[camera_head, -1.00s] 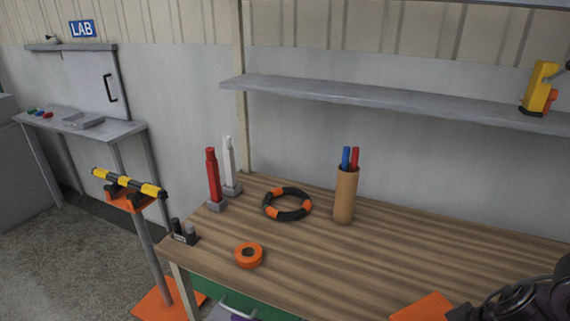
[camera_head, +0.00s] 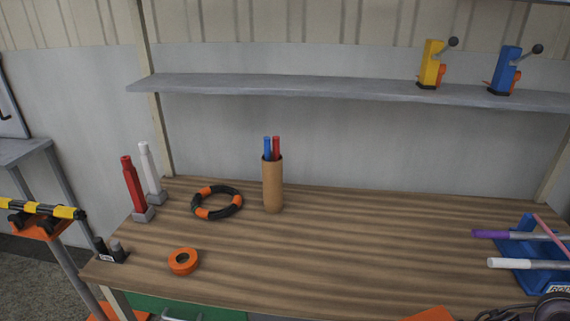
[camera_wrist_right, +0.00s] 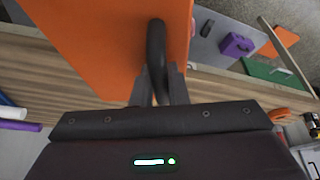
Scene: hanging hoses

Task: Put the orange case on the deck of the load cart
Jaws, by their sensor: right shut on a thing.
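The orange case (camera_wrist_right: 105,35) fills the upper left of the right wrist view. Its black handle (camera_wrist_right: 156,45) runs between the two fingers of my right gripper (camera_wrist_right: 160,88), which is shut on it. In the head view only a top sliver of the case (camera_head: 432,314) shows at the bottom edge, beside part of my dark right arm. My left gripper is out of view.
The wooden bench (camera_head: 330,255) holds an orange tape roll (camera_head: 183,262), a black-orange ring (camera_head: 217,202), a marker holder (camera_head: 272,185), red and white posts, and a blue rack (camera_head: 530,250) at right. A stand (camera_head: 40,228) with a yellow-black bar is at left. The bench's middle is clear.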

